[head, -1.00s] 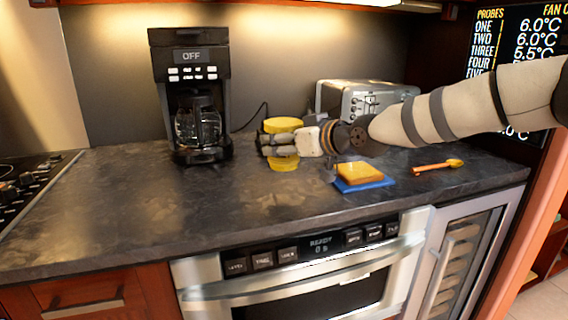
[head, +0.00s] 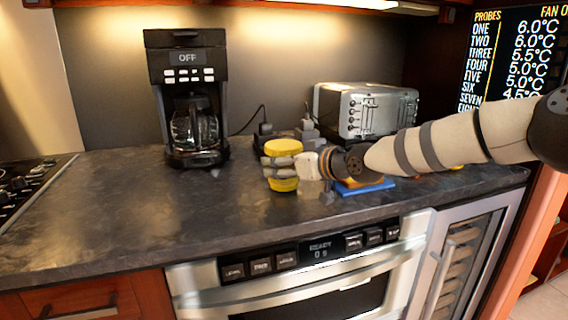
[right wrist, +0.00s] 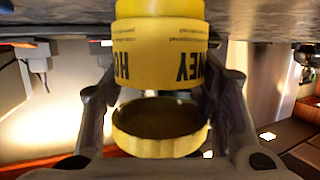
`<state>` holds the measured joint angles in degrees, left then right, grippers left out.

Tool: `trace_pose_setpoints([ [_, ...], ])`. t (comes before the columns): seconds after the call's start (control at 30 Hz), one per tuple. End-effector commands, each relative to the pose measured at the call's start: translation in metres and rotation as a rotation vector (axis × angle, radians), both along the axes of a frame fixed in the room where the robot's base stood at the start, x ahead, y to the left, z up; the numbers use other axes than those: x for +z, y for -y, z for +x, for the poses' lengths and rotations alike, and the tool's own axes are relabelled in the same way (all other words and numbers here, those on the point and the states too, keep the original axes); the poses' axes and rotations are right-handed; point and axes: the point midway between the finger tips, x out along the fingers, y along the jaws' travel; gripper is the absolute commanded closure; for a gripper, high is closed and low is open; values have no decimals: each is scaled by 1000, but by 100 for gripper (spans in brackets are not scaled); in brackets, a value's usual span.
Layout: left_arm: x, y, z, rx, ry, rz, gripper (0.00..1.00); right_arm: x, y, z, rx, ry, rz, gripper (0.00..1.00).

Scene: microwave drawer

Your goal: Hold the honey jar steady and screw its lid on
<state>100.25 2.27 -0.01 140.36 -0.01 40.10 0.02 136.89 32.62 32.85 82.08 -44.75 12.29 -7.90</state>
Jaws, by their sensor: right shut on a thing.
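The honey jar shows in the head view as a yellow round lid (head: 283,147) above a lower yellow band (head: 284,185). My right gripper (head: 282,166) is shut on the jar between them, its fingers around the middle. In the right wrist view the yellow label (right wrist: 160,48) reads upside down at the top. The lid's yellow rim (right wrist: 160,146) with a dark underside lies below it, between the fingers. The fingers hide much of the middle, so I cannot tell how the lid is seated. My left gripper is not in view.
A black coffee maker (head: 186,95) stands at the back left and a silver toaster (head: 364,110) at the back right. The dark counter (head: 120,205) is clear at the left and front.

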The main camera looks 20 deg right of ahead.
Motion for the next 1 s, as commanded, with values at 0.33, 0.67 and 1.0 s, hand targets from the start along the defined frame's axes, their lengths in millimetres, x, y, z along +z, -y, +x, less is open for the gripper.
trace_pose_setpoints([
  [0.33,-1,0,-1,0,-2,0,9,-3,0,0,0,0,0,25],
  [0.67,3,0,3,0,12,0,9,6,2,-5,-1,3,0,25],
  [1.0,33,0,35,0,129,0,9,37,33,-75,-2,17,2,25],
])
